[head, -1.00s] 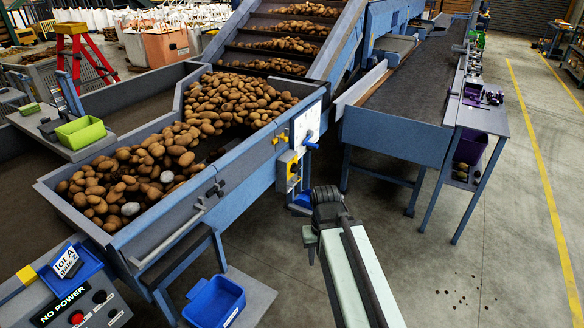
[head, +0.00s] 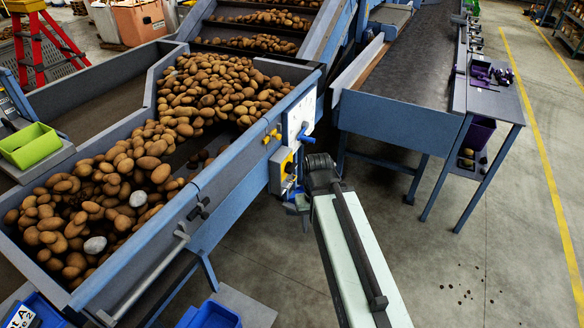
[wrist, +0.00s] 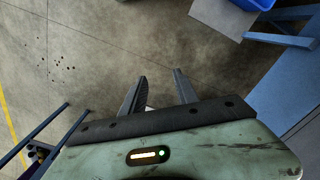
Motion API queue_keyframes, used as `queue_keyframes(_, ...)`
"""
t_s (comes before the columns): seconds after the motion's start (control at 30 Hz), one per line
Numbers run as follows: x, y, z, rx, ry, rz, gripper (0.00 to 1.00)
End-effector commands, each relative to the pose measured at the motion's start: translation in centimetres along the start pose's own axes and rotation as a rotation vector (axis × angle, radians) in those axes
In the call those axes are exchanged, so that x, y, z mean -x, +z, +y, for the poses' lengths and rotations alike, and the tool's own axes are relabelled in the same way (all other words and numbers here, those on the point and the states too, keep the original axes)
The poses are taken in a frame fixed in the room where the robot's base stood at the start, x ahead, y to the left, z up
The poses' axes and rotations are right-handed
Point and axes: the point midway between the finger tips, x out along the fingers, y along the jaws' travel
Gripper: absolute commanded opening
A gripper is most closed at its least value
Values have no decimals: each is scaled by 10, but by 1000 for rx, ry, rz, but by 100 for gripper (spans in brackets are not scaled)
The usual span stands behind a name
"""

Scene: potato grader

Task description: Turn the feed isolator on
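A grey-and-yellow switch box (head: 282,170) is fixed to the side of the potato hopper; its switch position is too small to read and my arm partly covers its right. Above it is a white panel (head: 301,117) with a blue handle (head: 304,137). I cannot tell for sure which is the feed isolator. My arm reaches up just right of the box in the head view, and its fingers are not clear there. In the wrist view my gripper (wrist: 160,76) is open and empty, its two fingers apart over bare floor. No switch shows in the wrist view.
The hopper (head: 245,143) full of potatoes fills the left. A grey conveyor table (head: 392,116) stands right of my arm, and a side table (head: 497,102) beyond it. A blue bin (head: 212,315) stands at the bottom.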

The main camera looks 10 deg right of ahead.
Motion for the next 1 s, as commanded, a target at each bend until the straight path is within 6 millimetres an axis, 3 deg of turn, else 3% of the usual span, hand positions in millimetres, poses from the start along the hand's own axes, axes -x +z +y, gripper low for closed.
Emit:
queue_keyframes(0.03, -1, 0, 0, -1, -1, 0, 48)
queue_keyframes(0.17, -26, -18, -4, -80, -64, 12, 84)
queue_keyframes(0.27, -70, -56, -13, -266, -214, 24, 85)
queue_keyframes(0.33, -102, -94, -24, -448, -366, 20, 85)
queue_keyframes(0.5, -148, -192, -35, -916, -779, -82, 85)
queue_keyframes(0.67, -164, -279, -9, -1303, -1168, -305, 85)
queue_keyframes(0.8, -160, -334, 32, -1528, -1445, -559, 85)
queue_keyframes(1.0, -144, -367, 72, -1649, -1639, -806, 85)
